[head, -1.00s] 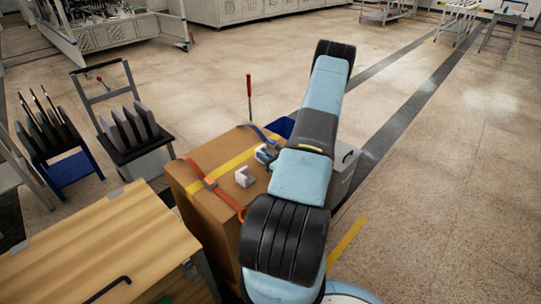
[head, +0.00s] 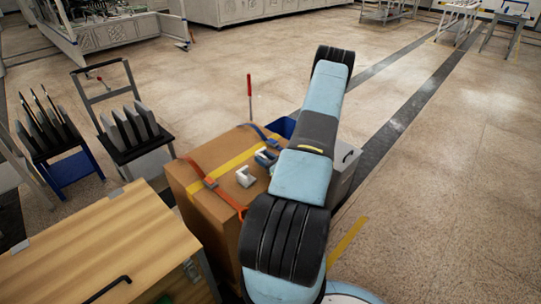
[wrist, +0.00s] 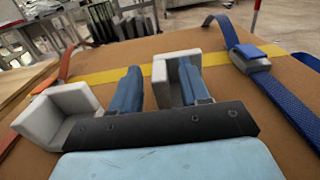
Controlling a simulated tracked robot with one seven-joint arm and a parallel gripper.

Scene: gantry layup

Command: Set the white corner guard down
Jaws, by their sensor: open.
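Two white corner guards are on top of the brown carton (head: 190,195). One white corner guard (head: 245,177) lies left of my gripper; in the wrist view this guard (wrist: 62,108) is beside the left finger, outside the jaws. The other white corner guard (wrist: 163,76) stands at the right finger, which partly hides it; whether they touch I cannot tell. My gripper (wrist: 158,72) is open, its two blue fingers apart and low over the carton top. In the head view my arm hides most of the gripper (head: 266,157).
An orange strap (head: 222,194) and a blue strap (wrist: 275,90) with a buckle (wrist: 248,57) cross the carton beside a yellow band (head: 232,163). A wooden-topped bench (head: 95,245) is at the left front. Racks with dark plates (head: 130,130) stand behind it. The floor at right is open.

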